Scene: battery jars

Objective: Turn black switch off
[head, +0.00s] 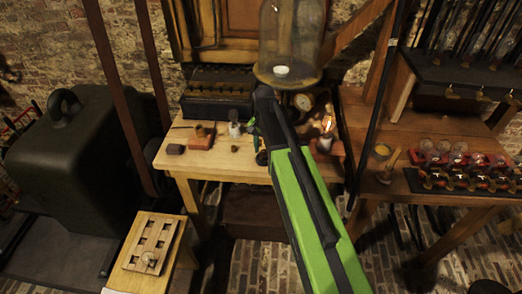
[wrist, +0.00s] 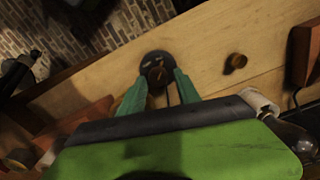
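The black switch (wrist: 158,70) is a round black base with a small brass-coloured part on top, on the wooden bench top in the wrist view. My gripper (wrist: 162,78) has two green fingers that stand apart, one on each side of the switch's near part. I cannot tell whether they touch it. In the head view my gripper (head: 255,141) is over the bench, and the switch (head: 262,158) is a small dark shape, partly hidden by my arm.
A brass knob (wrist: 235,62) stands right of the switch. A lit bulb (head: 328,124) is on the bench's right. A glass bell jar (head: 290,45) stands behind my arm. Red-brown blocks (head: 202,142) lie at left. A side table (head: 415,180) holds several jars.

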